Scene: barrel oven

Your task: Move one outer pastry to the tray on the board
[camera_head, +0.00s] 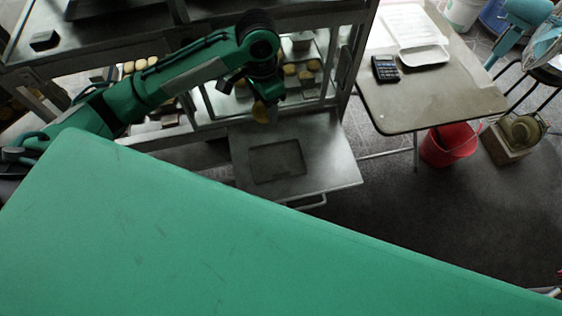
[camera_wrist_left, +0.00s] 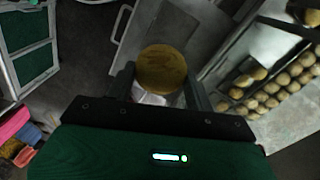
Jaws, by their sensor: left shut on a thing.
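A round, golden-brown pastry (camera_wrist_left: 161,69) is between the fingers of my left gripper (camera_wrist_left: 160,88) in the left wrist view. My left gripper (camera_head: 264,106) is shut on this pastry (camera_head: 260,113) in the head view and holds it up near the far edge of the grey metal board (camera_head: 336,178). A dark, shallow rectangular tray (camera_head: 277,160) lies on the board, below and in front of the gripper. No pastry shows in the tray. My right gripper is in neither view.
Several other pastries (camera_wrist_left: 270,88) sit in rows on the oven shelf, right in the left wrist view. The oven frame (camera_head: 345,60) stands beside my arm. A side table (camera_head: 430,95) with a calculator (camera_head: 385,68) and a red bucket (camera_head: 448,146) are to the right.

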